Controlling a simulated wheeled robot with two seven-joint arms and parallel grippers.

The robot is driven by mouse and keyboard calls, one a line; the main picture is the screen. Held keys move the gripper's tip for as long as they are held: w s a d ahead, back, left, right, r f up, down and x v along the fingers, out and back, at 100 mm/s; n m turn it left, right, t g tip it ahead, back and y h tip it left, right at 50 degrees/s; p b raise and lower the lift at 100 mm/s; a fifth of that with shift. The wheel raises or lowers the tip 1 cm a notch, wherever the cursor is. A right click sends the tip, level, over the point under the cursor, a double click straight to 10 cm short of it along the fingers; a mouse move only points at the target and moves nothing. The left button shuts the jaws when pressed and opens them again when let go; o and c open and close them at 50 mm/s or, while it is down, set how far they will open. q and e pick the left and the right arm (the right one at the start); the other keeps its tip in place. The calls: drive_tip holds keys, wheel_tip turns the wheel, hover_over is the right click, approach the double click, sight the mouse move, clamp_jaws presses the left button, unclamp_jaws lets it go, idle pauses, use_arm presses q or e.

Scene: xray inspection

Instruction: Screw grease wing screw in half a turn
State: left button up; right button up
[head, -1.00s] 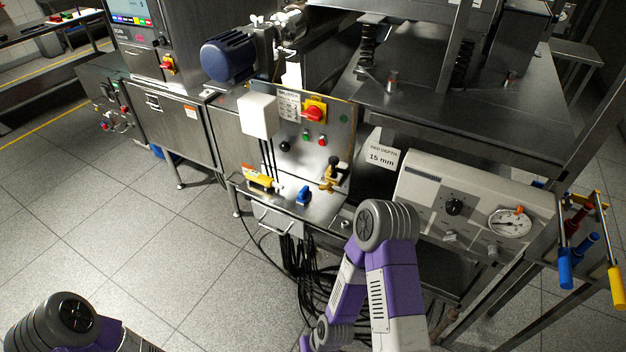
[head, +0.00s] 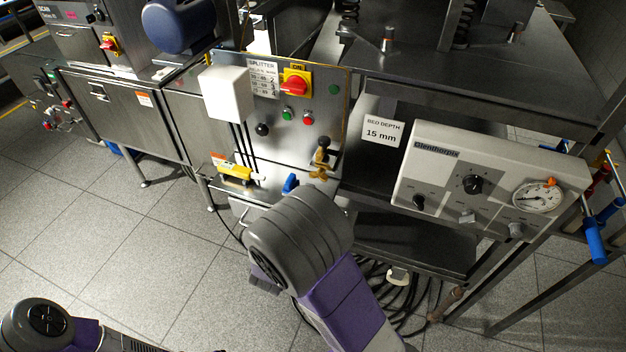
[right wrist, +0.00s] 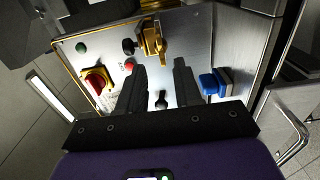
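The brass wing screw (head: 320,172) belongs to a brass fitting with a black knob on top, low at the right edge of the splitter panel (head: 270,140). In the right wrist view the brass fitting (right wrist: 152,40) shows at the top centre, just past the fingertips. My right gripper (right wrist: 159,66) is open, with its two dark fingers apart and nothing between them. In the head view my right forearm hides this gripper. My left arm's grey joint shows at the bottom left of the head view; its gripper is out of the picture.
A blue part (head: 290,183) sits left of the fitting; it also shows right of the fingers in the right wrist view (right wrist: 214,83). The panel carries a red-yellow switch (head: 295,84), buttons and a white box (head: 226,94). A gauge console (head: 485,185) stands to the right.

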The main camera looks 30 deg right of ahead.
sight(317, 179)
drive_tip(key=b+x, duration=0.1)
drive_tip(key=x, duration=0.5)
drive_tip(key=shift+d, duration=0.15)
drive_tip(key=shift+w, duration=0.1)
clamp_jaws()
